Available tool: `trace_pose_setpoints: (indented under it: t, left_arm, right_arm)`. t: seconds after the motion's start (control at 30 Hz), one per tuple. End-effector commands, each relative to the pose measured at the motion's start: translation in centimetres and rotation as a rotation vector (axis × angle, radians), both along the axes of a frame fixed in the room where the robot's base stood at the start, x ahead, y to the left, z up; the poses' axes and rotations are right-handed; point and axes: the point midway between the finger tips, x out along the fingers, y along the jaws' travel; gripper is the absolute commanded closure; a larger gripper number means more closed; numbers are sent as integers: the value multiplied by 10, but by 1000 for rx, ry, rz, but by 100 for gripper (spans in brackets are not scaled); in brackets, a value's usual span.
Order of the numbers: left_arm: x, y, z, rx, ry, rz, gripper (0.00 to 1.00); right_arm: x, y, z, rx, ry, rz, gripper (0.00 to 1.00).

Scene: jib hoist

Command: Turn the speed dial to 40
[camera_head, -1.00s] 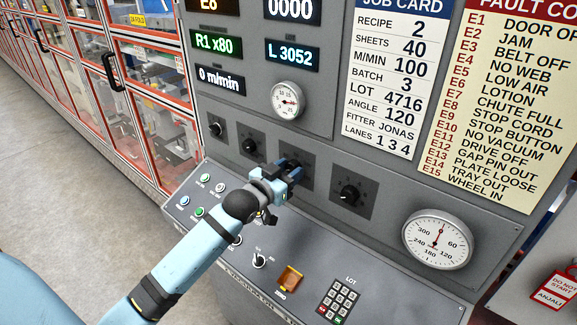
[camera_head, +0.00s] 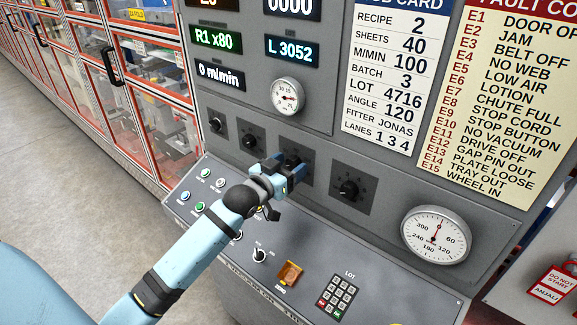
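A row of black knobs runs along the grey panel: a far-left knob (camera_head: 215,125), a second knob (camera_head: 249,141), a third knob (camera_head: 292,163) and a right knob (camera_head: 348,190). Their scale marks and labels are too small to read, so I cannot tell which is the speed dial. My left gripper (camera_head: 287,169) is at the third knob, with its blue fingers apart and partly covering it. Whether the fingers press on the knob cannot be seen. The speed display (camera_head: 221,78) reads 0 m/min. My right gripper is out of view.
A sloping console (camera_head: 225,210) with buttons, a small switch, an amber button (camera_head: 289,273) and a keypad (camera_head: 337,297) lies below my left arm. A round white gauge (camera_head: 436,235) is at the right. A job card (camera_head: 390,75) reads M/MIN 100.

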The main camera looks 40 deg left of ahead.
Motion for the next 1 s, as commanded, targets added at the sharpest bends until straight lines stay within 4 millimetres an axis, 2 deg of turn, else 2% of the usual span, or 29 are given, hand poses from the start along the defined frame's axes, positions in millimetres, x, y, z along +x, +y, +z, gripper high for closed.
trace_pose_setpoints:
  t: [0.17,0.27,0.37,0.7,0.83,1.0]
  left_arm:
    - [-2,0,-1,1,1,0,33]
    - [-10,1,-3,1,2,0,33]
    - [-27,2,-4,1,2,-1,33]
    - [-104,8,-4,1,3,0,33]
    - [-123,9,-3,0,3,0,33]
    - [-135,11,-1,0,1,0,33]
  right_arm:
    - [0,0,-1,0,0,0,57]
    - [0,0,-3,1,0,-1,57]
    - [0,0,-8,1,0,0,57]
    - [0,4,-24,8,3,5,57]
    - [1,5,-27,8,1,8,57]
    - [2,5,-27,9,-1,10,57]
